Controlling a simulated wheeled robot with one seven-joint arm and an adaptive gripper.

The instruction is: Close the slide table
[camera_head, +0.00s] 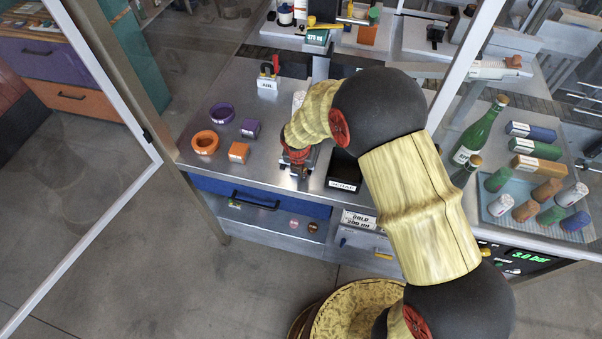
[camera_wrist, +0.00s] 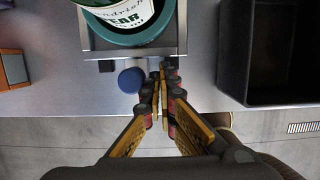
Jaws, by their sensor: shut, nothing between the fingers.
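What looks like the slide table is a grey metal carriage (camera_wrist: 92,50) at the top of the wrist view. It bears a round teal piece (camera_wrist: 150,38) with a white, printed label inside. A blue round knob (camera_wrist: 131,80) sits just in front of its front edge. My gripper (camera_wrist: 165,72) is shut and empty, with its fingertips right of the knob and close to the carriage's front edge. I cannot tell whether they touch the edge. In the head view my gripper (camera_head: 298,168) is low over the bench front, and my arm and wrist hide most of the carriage.
A black open bin (camera_wrist: 285,55) stands close to the right of my gripper. Orange (camera_head: 205,143) and purple (camera_head: 222,113) rings and matching blocks lie on the left of the bench (camera_head: 190,125). A green bottle (camera_head: 478,137) and a tray of rolls stand at the right.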

